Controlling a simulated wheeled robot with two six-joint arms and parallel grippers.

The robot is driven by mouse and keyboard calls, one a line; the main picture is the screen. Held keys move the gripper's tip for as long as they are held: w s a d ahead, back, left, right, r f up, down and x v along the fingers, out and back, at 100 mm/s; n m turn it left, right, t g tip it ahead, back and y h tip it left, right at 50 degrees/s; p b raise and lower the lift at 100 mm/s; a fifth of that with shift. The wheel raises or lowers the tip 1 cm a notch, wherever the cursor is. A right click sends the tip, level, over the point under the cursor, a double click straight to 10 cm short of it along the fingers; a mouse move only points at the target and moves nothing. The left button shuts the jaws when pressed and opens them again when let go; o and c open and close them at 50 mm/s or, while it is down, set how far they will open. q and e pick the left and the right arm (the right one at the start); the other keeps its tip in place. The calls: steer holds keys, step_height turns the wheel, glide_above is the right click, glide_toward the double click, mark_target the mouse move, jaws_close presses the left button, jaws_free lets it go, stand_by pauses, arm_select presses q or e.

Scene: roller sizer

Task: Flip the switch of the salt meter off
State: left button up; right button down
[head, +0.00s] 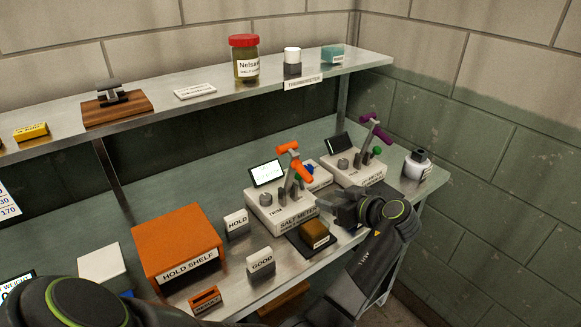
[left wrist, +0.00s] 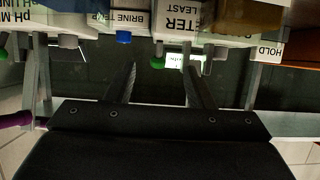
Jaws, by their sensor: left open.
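The salt meter (head: 268,213) is a white box with a small screen, an orange-handled lever (head: 290,150), a grey knob and a green knob (head: 296,178). Its switch cannot be told apart clearly. My left gripper (head: 334,204) is beside the meter's right front corner, open and empty. In the left wrist view my open fingers (left wrist: 158,85) point toward the meter (left wrist: 185,22), whose green knob (left wrist: 157,62) shows between them, apart from both. Contact with the meter cannot be seen. My right gripper is not in view.
A second meter (head: 352,172) with a purple-handled lever stands to the right. A dark pad with a brown block (head: 315,232) lies in front of the salt meter. HOLD (head: 236,223) and GOOD (head: 260,262) signs stand left. An orange hold shelf (head: 175,240) is farther left.

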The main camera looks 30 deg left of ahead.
arm_select(q)
steer(key=p, duration=0.3)
glide_toward(303, 186)
steer(key=a, duration=0.1)
steer(key=w+a+r, duration=0.1)
steer(key=shift+a, duration=0.25)
steer(key=a, duration=0.2)
steer(key=w+a+p, duration=0.1)
steer(key=a, duration=0.1)
steer(key=w+a, duration=0.1)
steer(key=a, duration=0.1)
steer(key=shift+w+f+p, duration=0.2)
steer(key=shift+p, duration=0.2)
steer(key=shift+f, duration=0.15)
steer(key=shift+w+a+f, duration=0.15)
steer(key=shift+a+f, duration=0.1)
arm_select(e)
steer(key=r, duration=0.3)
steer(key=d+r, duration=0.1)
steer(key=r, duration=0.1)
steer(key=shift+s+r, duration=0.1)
arm_select(q)
steer(key=shift+c, duration=0.2)
